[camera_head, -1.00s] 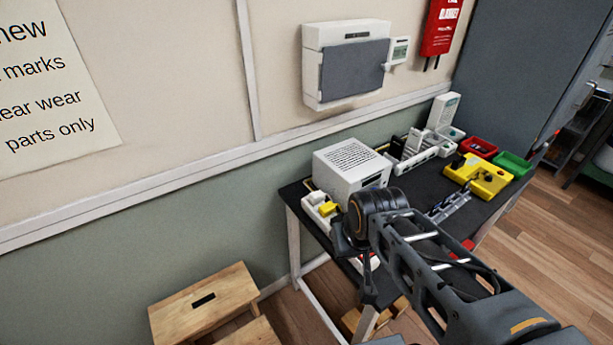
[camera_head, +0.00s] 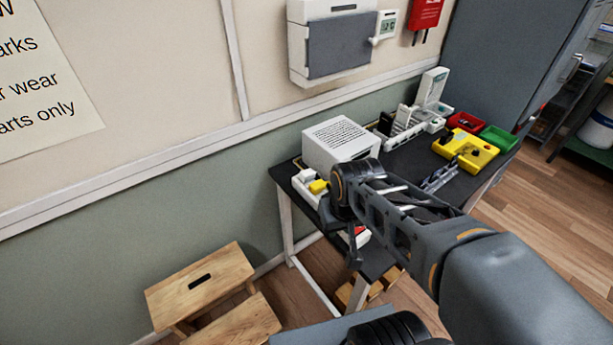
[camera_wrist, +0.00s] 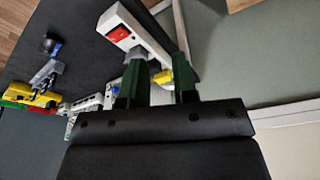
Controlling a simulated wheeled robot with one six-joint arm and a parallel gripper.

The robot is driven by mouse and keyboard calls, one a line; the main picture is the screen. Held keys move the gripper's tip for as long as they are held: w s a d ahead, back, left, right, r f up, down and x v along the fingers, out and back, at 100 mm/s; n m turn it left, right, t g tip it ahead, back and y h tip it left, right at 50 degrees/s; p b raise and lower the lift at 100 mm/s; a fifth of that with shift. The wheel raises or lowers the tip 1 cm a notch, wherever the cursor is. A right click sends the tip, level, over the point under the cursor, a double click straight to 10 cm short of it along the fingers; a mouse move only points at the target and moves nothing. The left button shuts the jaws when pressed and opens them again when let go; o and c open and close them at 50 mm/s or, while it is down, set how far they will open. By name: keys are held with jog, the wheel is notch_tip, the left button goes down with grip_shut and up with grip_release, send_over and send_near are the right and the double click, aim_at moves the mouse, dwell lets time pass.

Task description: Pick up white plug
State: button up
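A white power strip (camera_head: 312,196) lies along the left front edge of the dark table. A white plug (camera_head: 305,176) and a yellow plug (camera_head: 318,187) stand at its far end. In the wrist view the strip (camera_wrist: 141,28) has a red switch, and the yellow plug (camera_wrist: 163,77) shows between my fingers. A pale grey-white block (camera_wrist: 136,55) is by the left fingertip; I cannot tell whether it is the white plug. My gripper (camera_wrist: 157,62) is open, its two green fingers apart. In the head view my wrist hides part of the strip.
A white vented box (camera_head: 340,142) stands behind the strip. A yellow fixture (camera_head: 466,150), a red bin (camera_head: 466,122) and a green bin (camera_head: 499,139) are to the right. A wooden step stool (camera_head: 200,285) is on the floor at left.

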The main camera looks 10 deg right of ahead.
jog(key=o, duration=0.6)
jog(key=shift+m+g, duration=0.9)
jog(key=w, duration=0.5)
jog(key=w+f, duration=0.1)
jog(key=w, duration=0.8)
jog(key=shift+w+f, duration=0.2)
jog(key=shift+w, duration=0.1)
jog(key=shift+o, duration=0.5)
jog(key=w+f+m, duration=0.3)
jog(key=w+m, duration=0.2)
jog(key=w, duration=0.9)
jog(key=shift+d+m+g+p, duration=0.25)
jog(key=shift+m+g+p, duration=0.1)
jog(key=shift+m+g, duration=0.05)
jog(key=shift+w+r+m, duration=0.2)
jog(key=shift+w+m, duration=0.2)
jog(key=shift+w, duration=0.2)
jog(key=shift+w+r+m, duration=0.15)
jog(key=shift+w+m, duration=0.25)
jog(key=shift+w, duration=0.15)
notch_tip(320, 180, up, 4)
jog(key=w+m, duration=0.2)
jog(key=m, duration=0.2)
send_over(307, 172)
notch_tip(307, 172, down, 8)
jog(key=shift+a+f, duration=0.15)
jog(key=shift+f, duration=0.1)
jog(key=shift+f+p, duration=0.7)
jog(key=shift+f, duration=2.05)
